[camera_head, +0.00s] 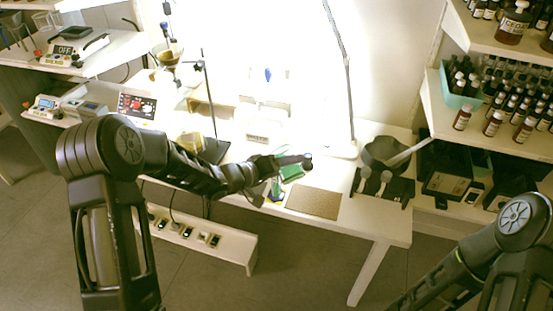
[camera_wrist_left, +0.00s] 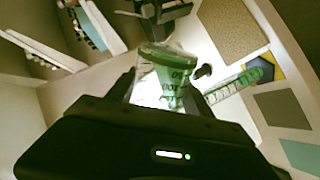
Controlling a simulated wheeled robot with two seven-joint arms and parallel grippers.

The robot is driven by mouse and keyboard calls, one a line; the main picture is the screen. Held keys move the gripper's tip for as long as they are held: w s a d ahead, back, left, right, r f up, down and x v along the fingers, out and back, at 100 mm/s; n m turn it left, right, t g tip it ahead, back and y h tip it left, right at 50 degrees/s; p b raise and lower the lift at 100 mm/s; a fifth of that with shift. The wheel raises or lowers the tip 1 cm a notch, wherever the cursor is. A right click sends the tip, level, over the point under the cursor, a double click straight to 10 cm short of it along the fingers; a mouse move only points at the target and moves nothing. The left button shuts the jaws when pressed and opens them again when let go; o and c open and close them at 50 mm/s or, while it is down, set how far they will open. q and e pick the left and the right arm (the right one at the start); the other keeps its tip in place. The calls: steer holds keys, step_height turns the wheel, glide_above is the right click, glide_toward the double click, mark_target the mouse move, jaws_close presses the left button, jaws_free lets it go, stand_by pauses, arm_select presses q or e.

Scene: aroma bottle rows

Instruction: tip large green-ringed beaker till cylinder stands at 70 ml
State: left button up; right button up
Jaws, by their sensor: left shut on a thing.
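My left gripper (camera_head: 281,165) is shut on the large green-ringed beaker (camera_head: 292,171), above the front of the white table. The beaker also shows in the left wrist view (camera_wrist_left: 168,78), with green markings and a green rim band; it looks tilted in the head view. The measuring cylinder (camera_head: 277,189) stands just below and beside the beaker. In the left wrist view the cylinder (camera_wrist_left: 234,84) shows green graduations and a blue and yellow base. Its liquid level is too small to read. My right arm enters at the lower right; its gripper is outside the view.
A brown mat (camera_head: 314,203) lies right of the cylinder. A dark hot plate (camera_head: 383,186) with a pot (camera_head: 384,152) stands at the table's right end. Shelves of bottles stand at the far right. A ring stand (camera_head: 207,95) rises behind my left forearm.

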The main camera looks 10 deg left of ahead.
arm_select(q)
steer(key=shift+r+p, duration=0.1)
steer(key=shift+p, duration=0.45)
stand_by(0.8)
steer(key=shift+w+f+n+g+p, duration=0.1)
steer(key=shift+f+n+g+p, duration=0.25)
steer(key=shift+p, duration=0.9)
stand_by(5.3)
